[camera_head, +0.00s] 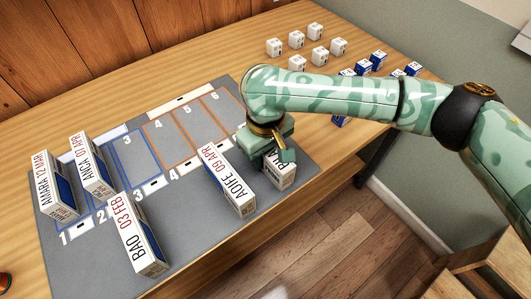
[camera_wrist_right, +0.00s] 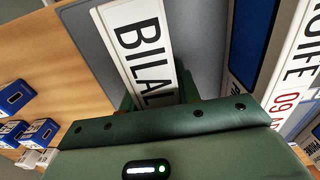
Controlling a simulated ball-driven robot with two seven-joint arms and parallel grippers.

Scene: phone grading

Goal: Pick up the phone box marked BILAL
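The white phone box marked BILAL (camera_head: 281,178) stands on the grey mat (camera_head: 187,240) near its right edge. In the head view my right gripper (camera_head: 278,153) is down over it and hides most of its label. In the right wrist view the label BILAL (camera_wrist_right: 145,50) shows clearly. Green finger parts (camera_wrist_right: 187,86) show at both sides of the box, close against it. Whether they press on it cannot be told. The box appears to be at mat level. My left gripper is not in view.
The AOIFE box (camera_head: 230,180) stands close left of BILAL. The BAO (camera_head: 138,235), ANGA (camera_head: 92,168) and AMARI (camera_head: 56,187) boxes stand further left. Small white boxes (camera_head: 297,40) and blue boxes (camera_head: 378,58) stand at the back right. Outlined slots (camera_head: 168,135) on the mat are free.

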